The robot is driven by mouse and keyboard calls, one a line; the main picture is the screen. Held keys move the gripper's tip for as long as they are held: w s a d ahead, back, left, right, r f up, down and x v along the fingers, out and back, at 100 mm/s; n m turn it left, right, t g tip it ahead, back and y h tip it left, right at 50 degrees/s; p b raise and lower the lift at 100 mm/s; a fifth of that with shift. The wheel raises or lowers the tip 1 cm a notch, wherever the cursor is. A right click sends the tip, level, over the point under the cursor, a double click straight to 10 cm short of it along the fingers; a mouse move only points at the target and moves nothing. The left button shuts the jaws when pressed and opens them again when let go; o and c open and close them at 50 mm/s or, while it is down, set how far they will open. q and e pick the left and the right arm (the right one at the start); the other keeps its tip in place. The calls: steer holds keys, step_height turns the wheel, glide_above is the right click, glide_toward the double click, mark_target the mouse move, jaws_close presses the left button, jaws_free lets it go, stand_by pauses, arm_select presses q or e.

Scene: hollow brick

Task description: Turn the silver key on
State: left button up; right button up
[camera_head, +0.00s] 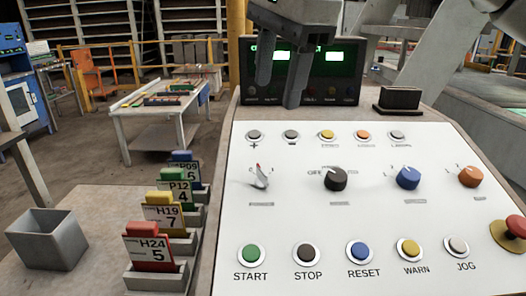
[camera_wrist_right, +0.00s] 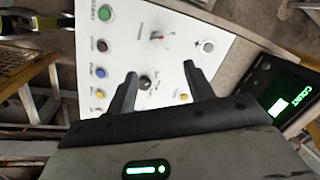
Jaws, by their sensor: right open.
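The silver key (camera_head: 259,178) stands in its switch at the left of the knob row on the white control panel (camera_head: 300,215). A small red mark shows at its top. It also shows in the right wrist view (camera_wrist_right: 159,36), beyond the fingertips. My right gripper (camera_head: 279,92) is open and empty, above the back edge of the panel and in front of the green-lit display. In the right wrist view its two fingers (camera_wrist_right: 160,72) point toward the panel with a clear gap between them. The key is apart from both fingers. My left gripper is not seen in the head view.
A black knob (camera_head: 336,179), a blue knob (camera_head: 408,178) and an orange knob (camera_head: 471,177) sit right of the key. Push buttons line the front and back of the panel. A red emergency button (camera_head: 516,226) is at right. Card holders (camera_head: 160,245) and a grey bin (camera_head: 47,240) stand left.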

glide_toward(263, 170)
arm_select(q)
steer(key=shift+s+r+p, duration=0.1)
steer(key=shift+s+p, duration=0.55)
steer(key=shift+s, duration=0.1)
arm_select(e)
steer(key=x, duration=0.9)
steer(key=shift+f, duration=0.1)
steer(key=c, duration=0.8)
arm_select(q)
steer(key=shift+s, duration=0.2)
arm_select(e)
steer(key=shift+c, duration=0.9)
